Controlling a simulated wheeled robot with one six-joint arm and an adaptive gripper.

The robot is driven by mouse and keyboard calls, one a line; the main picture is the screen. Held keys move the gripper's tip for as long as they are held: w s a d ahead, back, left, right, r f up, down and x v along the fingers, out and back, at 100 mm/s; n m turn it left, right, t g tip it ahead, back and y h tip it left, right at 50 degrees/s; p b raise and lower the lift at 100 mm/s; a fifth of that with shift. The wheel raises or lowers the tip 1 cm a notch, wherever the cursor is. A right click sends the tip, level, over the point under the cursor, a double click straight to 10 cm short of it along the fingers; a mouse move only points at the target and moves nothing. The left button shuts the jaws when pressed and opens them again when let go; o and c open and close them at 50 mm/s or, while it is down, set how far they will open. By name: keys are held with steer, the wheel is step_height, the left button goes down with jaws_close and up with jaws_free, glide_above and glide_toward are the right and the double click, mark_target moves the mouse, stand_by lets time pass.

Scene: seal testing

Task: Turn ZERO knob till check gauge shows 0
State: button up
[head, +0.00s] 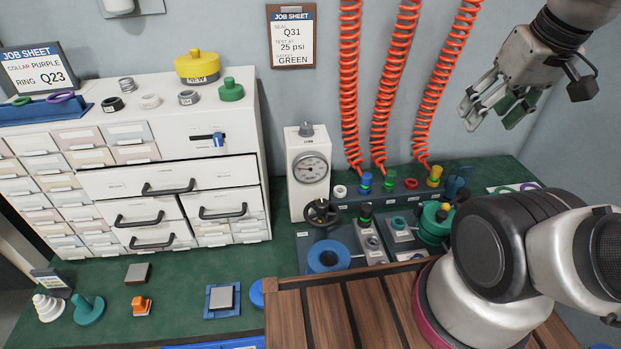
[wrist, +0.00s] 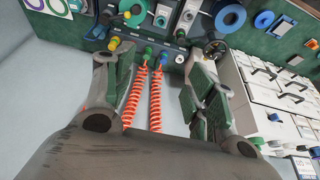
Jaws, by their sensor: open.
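The white check gauge box (head: 309,200) stands on the green bench beside the drawer cabinet. Its round dial (head: 310,169) faces me; the needle points toward the left side, and the figures are too small to read. A grey knob (head: 306,129) sits on top of the box; I cannot read a ZERO label on it. A black handwheel (head: 321,212) is at the box's lower front, and it shows in the wrist view (wrist: 213,46). My gripper (head: 490,105) is open and empty, high at the upper right, well apart from the gauge. Its spread fingers frame the wrist view (wrist: 160,65).
Orange coiled hoses (head: 379,90) hang between my gripper and the gauge, down to a row of coloured fittings (head: 389,179). The white drawer cabinet (head: 265,130) stands left of the gauge. Valve blocks (head: 369,240) and a blue ring (head: 328,257) lie in front.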

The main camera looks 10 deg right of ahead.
steer(key=shift+c, duration=0.3)
steer(key=n+g, duration=0.4)
steer(key=g, duration=0.1)
glide_above(306, 125)
steer(key=s+d, duration=0.3)
steer(key=s, duration=0.3)
steer(key=shift+h, duration=0.4)
steer(key=f, duration=1.2)
steer(key=shift+w+a+f, duration=0.15)
steer(key=shift+a+f, duration=0.1)
steer(key=shift+f, duration=0.05)
steer(key=w, duration=0.1)
steer(key=a, duration=0.1)
steer(key=w+a, duration=0.1)
steer(key=shift+w+f, duration=0.25)
steer(key=shift+w, duration=0.05)
steer(key=shift+w+a+r+m+t, duration=0.25)
steer(key=shift+w+r, duration=0.2)
steer(key=shift+w, duration=0.2)
steer(key=shift+w+a+r+m+t, duration=0.15)
steer(key=shift+w+a+r+m, duration=0.1)
steer(key=shift+w+r, duration=0.25)
steer(key=shift+w+r+m, duration=0.2)
steer(key=shift+r+m, duration=0.05)
steer(key=shift+m, duration=0.05)
steer(key=f, duration=0.7)
steer(key=shift+d+f, duration=0.2)
steer(key=shift+f, duration=0.2)
